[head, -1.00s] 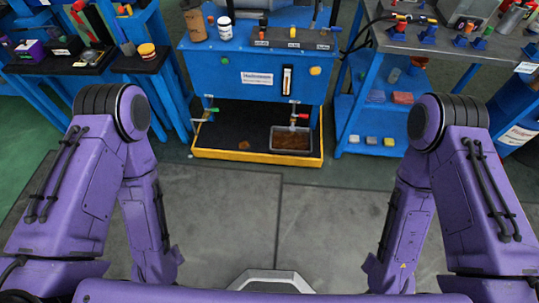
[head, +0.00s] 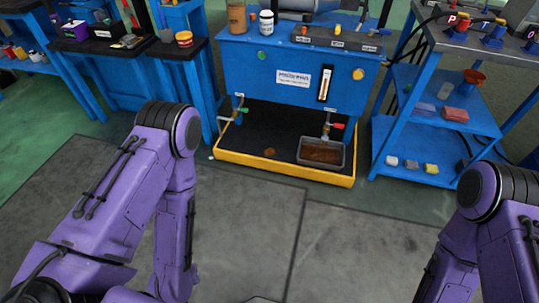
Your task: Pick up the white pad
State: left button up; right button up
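A small white pad (head: 392,160) lies at the left end of the lowest shelf of the blue stand on the right. Beside it on that shelf are a grey-blue pad (head: 411,163) and a yellow one (head: 431,168). The shelf above holds a pale bluish pad (head: 425,108) and a red pad (head: 456,114). My two purple arms hang down at the left and right of the head view, well short of the stand. Both grippers are below the picture, so their state is hidden.
A blue tank unit (head: 292,80) stands in the middle above a yellow-edged drip tray (head: 285,168) with a brown-filled pan (head: 321,152). Blue benches (head: 125,85) stand at the left. The grey floor (head: 250,230) in front is clear.

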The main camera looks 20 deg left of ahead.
aim_at(392, 161)
jog(key=z, duration=0.2)
jog(key=i, duration=1.95)
jog(key=u, duration=0.05)
